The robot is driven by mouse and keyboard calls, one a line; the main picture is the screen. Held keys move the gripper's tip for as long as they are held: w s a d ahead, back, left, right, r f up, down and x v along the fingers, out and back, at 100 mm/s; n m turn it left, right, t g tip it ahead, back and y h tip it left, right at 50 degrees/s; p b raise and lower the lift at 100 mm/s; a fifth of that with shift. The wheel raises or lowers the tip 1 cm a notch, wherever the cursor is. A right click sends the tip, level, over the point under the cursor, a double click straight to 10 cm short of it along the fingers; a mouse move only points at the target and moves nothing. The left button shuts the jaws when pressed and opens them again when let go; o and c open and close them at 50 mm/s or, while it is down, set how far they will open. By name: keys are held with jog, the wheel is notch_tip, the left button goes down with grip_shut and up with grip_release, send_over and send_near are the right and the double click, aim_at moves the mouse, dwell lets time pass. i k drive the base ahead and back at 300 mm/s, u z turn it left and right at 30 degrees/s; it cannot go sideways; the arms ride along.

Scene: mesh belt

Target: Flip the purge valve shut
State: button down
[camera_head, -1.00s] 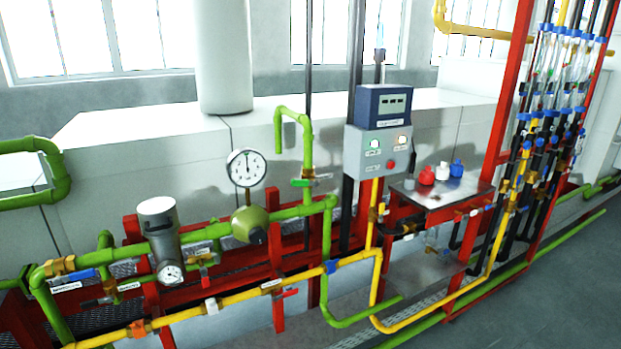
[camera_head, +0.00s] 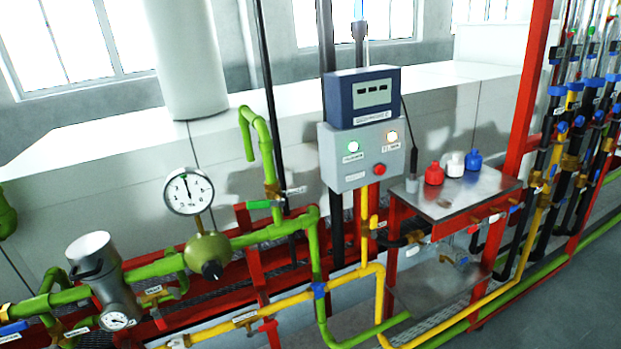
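Several small valves sit on the green and yellow pipes, and their tags are too small to read, so I cannot tell which is the purge valve. A green-handled valve (camera_head: 264,204) is on the upright green pipe (camera_head: 264,150), right of the round gauge (camera_head: 188,191). Its handle looks about level, across the pipe. A red-handled valve (camera_head: 268,326) is low on the yellow pipe (camera_head: 290,302). Another valve with a blue handle (camera_head: 14,328) shows at the lower left edge. My gripper is not in view.
A grey-blue control box (camera_head: 362,130) stands behind the pipes. A metal shelf (camera_head: 450,205) holds red, white and blue bottles. A red post (camera_head: 530,90) and a dense bank of tubes (camera_head: 565,150) stand at the right. Open floor (camera_head: 590,280) lies at lower right.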

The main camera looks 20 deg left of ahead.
aim_at(281, 203)
jog(key=u, duration=0.25)
jog(key=i, duration=1.05)
jog(key=u, duration=0.7)
